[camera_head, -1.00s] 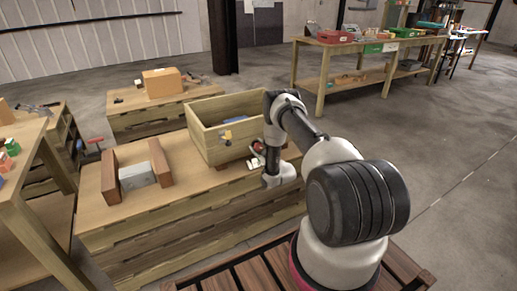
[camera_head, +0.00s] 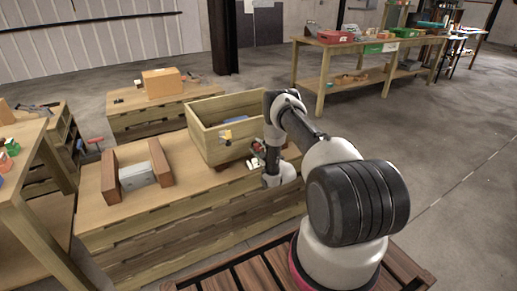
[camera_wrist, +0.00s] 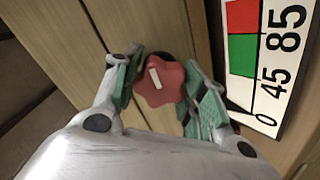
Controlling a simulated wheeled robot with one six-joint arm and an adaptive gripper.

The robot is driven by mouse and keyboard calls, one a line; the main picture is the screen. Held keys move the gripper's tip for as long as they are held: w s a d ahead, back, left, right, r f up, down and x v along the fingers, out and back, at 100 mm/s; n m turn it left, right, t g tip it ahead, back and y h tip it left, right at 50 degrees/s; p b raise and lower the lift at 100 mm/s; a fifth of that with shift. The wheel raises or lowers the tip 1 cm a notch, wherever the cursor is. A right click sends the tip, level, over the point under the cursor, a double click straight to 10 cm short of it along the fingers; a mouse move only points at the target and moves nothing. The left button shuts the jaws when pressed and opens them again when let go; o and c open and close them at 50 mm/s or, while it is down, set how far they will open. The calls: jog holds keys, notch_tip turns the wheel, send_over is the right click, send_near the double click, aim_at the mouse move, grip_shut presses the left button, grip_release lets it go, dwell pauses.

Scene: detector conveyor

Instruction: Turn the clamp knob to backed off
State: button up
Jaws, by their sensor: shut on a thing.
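The clamp knob (camera_wrist: 160,82) is a red, lobed knob with a white mark on its face, in the middle of the wrist view. The white mark points up and slightly left there. My gripper (camera_wrist: 165,76) has its two green-padded fingers on either side of the knob and is shut on it. A white dial plate (camera_wrist: 262,60) with a red zone, a green zone and the numbers 0, 45 and 85 lies right of the knob. In the head view my gripper (camera_head: 258,158) is small and partly hidden, at the front of the wooden box.
The knob is beside a wooden box (camera_head: 205,140) on a low bench (camera_head: 200,178). A grey block (camera_head: 136,174) stands between two brown boards on the left of that bench. A cardboard box (camera_head: 162,82) sits on another bench behind.

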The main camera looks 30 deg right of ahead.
jog(key=o, duration=1)
jog(key=shift+o, duration=0.2)
jog(key=s, duration=1.2)
jog(key=shift+d, duration=0.2)
